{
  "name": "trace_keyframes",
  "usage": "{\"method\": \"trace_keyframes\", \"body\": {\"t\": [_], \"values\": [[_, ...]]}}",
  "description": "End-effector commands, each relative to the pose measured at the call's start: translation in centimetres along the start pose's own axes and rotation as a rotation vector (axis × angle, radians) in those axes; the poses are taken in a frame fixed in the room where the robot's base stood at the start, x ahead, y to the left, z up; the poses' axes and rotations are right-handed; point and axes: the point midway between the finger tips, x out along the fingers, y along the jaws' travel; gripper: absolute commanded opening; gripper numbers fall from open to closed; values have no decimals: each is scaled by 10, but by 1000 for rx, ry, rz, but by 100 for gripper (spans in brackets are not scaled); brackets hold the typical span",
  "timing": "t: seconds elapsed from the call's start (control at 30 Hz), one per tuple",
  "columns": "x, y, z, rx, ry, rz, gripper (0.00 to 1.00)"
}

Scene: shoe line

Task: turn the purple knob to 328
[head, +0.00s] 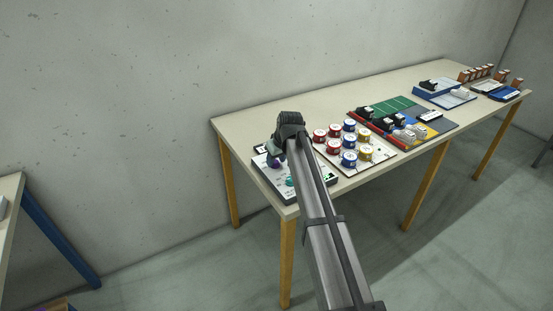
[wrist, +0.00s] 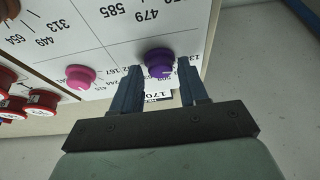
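The purple knob (wrist: 159,63) stands on a white panel (wrist: 110,25) printed with numbers, some of them in a scale around the knob. My gripper (wrist: 159,78) is open, with one blue-grey finger on each side of the knob. A gap shows between the knob and each finger, and nothing is held. A small label reading 170 (wrist: 153,95) is partly hidden between the fingers. The knob's pointer cannot be made out. In the head view the purple knob (head: 275,162) shows beside my gripper at the panel's left part.
A pink knob (wrist: 79,77) is close beside the purple one. A teal knob (head: 289,182) shows in the head view. Red, blue and gold round containers (head: 349,159) stand on a board to the right. Other trays lie farther along the table (head: 300,105). The panel is near the table's end.

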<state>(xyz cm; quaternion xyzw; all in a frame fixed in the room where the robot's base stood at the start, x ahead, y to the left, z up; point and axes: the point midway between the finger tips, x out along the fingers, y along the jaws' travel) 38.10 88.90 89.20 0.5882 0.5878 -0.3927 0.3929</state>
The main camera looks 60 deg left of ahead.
Motion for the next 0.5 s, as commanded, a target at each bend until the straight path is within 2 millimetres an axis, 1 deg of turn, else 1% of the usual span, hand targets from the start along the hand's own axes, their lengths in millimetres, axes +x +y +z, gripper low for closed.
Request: {"method": "trace_keyframes", "body": {"t": [0.03, 0.07, 0.43, 0.5], "values": [[0, 0, 0, 0, 0, 0, 38], [0, 0, 0, 0, 0, 0, 35], [0, 0, 0, 0, 0, 0, 0], [0, 0, 0, 1, 0, 1, 0]]}}
